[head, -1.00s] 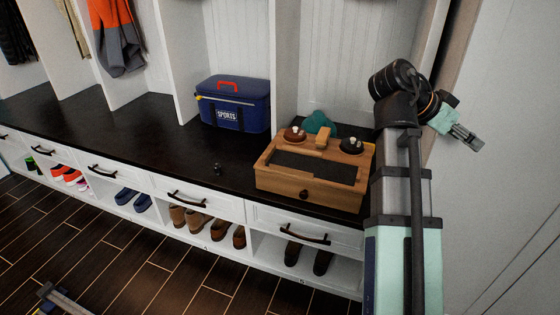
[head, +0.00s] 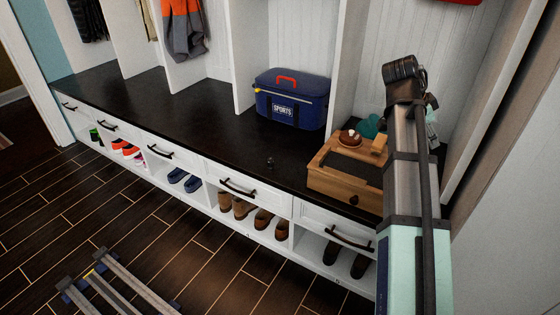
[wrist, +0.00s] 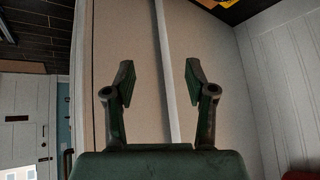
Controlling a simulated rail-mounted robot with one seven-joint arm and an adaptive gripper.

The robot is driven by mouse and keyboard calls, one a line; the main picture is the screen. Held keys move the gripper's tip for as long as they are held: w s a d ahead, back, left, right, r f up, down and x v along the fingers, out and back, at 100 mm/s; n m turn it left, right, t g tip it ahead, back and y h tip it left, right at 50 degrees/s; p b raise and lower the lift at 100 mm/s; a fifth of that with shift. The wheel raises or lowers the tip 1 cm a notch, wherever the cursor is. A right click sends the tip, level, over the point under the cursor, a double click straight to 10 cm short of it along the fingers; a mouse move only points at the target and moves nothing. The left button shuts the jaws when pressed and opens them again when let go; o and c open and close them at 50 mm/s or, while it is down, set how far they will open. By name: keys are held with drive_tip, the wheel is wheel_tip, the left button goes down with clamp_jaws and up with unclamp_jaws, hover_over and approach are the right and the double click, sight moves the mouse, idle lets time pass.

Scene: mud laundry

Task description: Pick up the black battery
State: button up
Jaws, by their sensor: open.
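A small black object (head: 270,163) stands on the dark bench top (head: 195,108) near its front edge, left of the wooden box. It may be the black battery, but it is too small to tell for sure. My gripper (wrist: 158,82) is open and empty in the wrist view, facing a pale panel with a light strip. In the head view my gripper is mostly hidden behind my arm at the right, well apart from the small black object. The wrist view does not show that object.
A blue sports cooler bag (head: 291,99) stands at the back of the bench. A wooden box (head: 342,184) with a brown item (head: 350,139) on top sits at the right, partly behind my arm. Shoes (head: 240,207) fill cubbies below. The bench left of the bag is clear.

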drive_tip(key=w+a+f+y+p, duration=0.3)
drive_tip(key=w+a+f+y, duration=0.1)
drive_tip(key=w+a, duration=0.55)
drive_tip(key=m+g+y+p, duration=0.1)
drive_tip(key=m+y+p, duration=0.2)
drive_tip(key=y+p, duration=0.35)
approach(271, 159)
drive_tip(key=shift+y, duration=0.55)
drive_tip(key=f+b, duration=0.1)
drive_tip(key=f, duration=0.1)
drive_tip(key=f+b, duration=0.1)
drive_tip(key=w+f+b, duration=0.1)
drive_tip(key=f, duration=0.1)
drive_tip(key=shift+a+f, duration=0.35)
drive_tip(key=shift+b+x, duration=0.65)
drive_tip(key=shift+x, duration=1.95)
drive_tip(key=shift+s+a+r, duration=0.1)
drive_tip(key=shift+s+a, duration=0.05)
drive_tip(key=shift+a, duration=0.05)
clamp_jaws()
